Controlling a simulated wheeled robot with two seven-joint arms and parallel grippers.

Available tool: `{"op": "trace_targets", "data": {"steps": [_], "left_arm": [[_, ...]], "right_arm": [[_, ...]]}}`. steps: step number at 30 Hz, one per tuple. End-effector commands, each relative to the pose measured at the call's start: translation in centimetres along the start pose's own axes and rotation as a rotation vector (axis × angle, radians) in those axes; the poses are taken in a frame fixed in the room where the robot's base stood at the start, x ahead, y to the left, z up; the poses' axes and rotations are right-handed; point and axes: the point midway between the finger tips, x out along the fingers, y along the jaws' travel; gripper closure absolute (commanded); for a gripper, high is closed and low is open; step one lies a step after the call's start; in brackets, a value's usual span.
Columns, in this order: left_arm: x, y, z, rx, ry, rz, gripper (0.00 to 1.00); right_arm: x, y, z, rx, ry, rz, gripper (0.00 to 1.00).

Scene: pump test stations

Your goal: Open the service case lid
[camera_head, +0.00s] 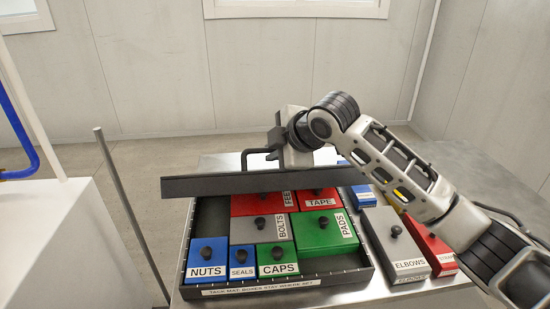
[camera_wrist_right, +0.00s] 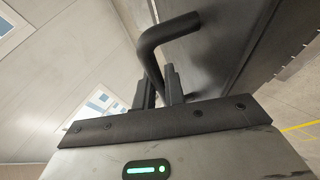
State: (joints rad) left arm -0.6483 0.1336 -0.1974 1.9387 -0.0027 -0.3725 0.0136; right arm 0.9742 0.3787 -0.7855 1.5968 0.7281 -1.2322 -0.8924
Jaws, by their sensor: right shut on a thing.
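The service case (camera_head: 370,235) is a dark tray on a metal bench, holding labelled boxes. Its dark lid (camera_head: 230,184) is raised and tilted above the case, seen nearly edge-on in the head view, with the front boxes exposed. The lid also fills the upper right of the right wrist view (camera_wrist_right: 215,60). A bent black handle (camera_head: 250,155) sticks out from the lid. My right gripper (camera_head: 276,143) is shut on this handle; in the right wrist view the handle (camera_wrist_right: 165,36) runs down between the fingers (camera_wrist_right: 160,88). The lid hides the rear boxes. My left gripper is out of view.
In the case are NUTS (camera_head: 207,256), SEALS (camera_head: 242,262), CAPS (camera_head: 278,259), PADS (camera_head: 318,236) and other boxes. An ELBOWS box (camera_head: 390,245) and a red box (camera_head: 432,250) stand right of it, near my right arm. A grey pole (camera_head: 130,210) stands left.

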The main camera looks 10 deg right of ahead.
Motion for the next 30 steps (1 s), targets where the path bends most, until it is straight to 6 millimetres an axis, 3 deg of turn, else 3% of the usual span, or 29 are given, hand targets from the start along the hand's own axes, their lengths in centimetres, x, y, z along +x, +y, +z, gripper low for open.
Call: {"op": "trace_targets", "data": {"steps": [10, 11, 12, 13, 23, 26, 30], "left_arm": [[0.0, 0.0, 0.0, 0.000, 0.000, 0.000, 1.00], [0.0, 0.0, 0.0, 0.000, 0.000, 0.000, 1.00], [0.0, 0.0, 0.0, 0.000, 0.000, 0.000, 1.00], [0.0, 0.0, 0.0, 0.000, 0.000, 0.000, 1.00], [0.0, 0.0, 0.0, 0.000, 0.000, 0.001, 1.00], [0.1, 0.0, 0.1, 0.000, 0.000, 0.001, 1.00], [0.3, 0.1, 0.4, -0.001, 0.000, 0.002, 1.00]], "right_arm": [[0.0, 0.1, 0.1, 0.001, -0.002, 0.001, 1.00], [0.0, 0.1, 0.1, 0.001, -0.002, 0.001, 0.80], [0.0, 0.1, 0.1, 0.001, -0.002, 0.001, 0.69], [0.0, 0.1, 0.1, 0.001, -0.002, 0.001, 0.67], [-0.2, 0.1, 0.1, 0.001, -0.002, 0.002, 0.67], [-1.2, 0.1, 0.1, 0.000, 0.000, 0.003, 0.67], [-3.9, 0.1, 0.1, -0.002, -0.001, 0.007, 0.67]]}}
